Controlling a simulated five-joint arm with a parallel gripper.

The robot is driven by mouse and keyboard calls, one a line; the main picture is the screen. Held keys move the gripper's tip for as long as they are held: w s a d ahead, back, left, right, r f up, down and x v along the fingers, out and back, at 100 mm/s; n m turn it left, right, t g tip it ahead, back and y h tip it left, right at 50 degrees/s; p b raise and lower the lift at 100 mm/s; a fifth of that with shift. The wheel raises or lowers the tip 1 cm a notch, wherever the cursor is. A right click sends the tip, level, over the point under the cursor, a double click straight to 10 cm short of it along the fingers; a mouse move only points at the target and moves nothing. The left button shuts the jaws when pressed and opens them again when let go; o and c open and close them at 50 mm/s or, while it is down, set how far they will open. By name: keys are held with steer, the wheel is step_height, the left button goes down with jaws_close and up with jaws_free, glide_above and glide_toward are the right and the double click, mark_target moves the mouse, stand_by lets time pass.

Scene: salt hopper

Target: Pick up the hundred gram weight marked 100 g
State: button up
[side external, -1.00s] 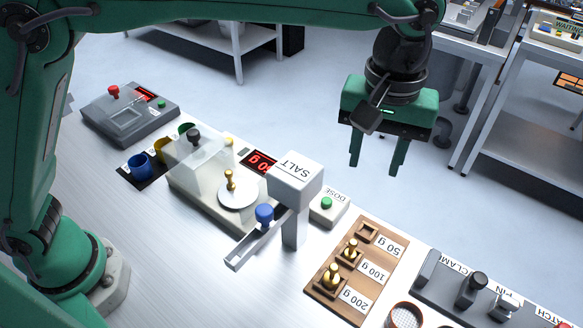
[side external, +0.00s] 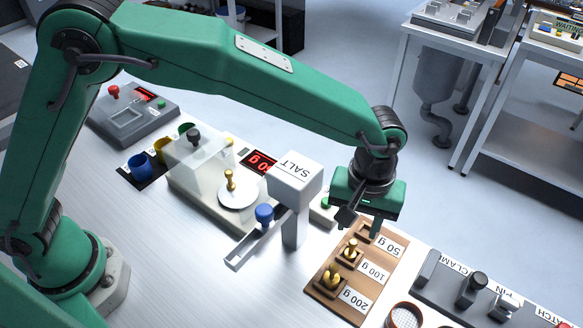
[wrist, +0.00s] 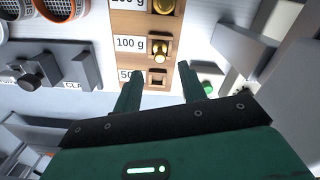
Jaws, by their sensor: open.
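The hundred gram weight (side external: 351,248) is a small brass knobbed weight standing in the middle socket of the wooden weight board (side external: 318,279), beside its "100 g" label. In the wrist view the weight (wrist: 160,50) stands just beyond my fingertips. My gripper (side external: 366,229) is over the far end of the board, by the 50 g socket. In the wrist view my gripper (wrist: 158,75) is open and empty, its fingers on either side of the empty 50 g socket (wrist: 156,77). The fingers are apart from the weight. One finger is partly hidden in the side view.
The larger 200 g weight (side external: 332,277) stands in the near socket. The salt hopper (side external: 294,180) with its chute is left of the board, close to my gripper. A balance pan (side external: 238,193) holds a brass weight. A clamp fixture (side external: 470,290) lies to the right.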

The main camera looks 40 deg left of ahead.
mark_target(354, 241)
steer(key=shift+f, duration=0.75)
steer(key=shift+f, duration=0.1)
steer(key=shift+f, duration=2.5)
steer(key=shift+c, duration=0.2)
jaws_close()
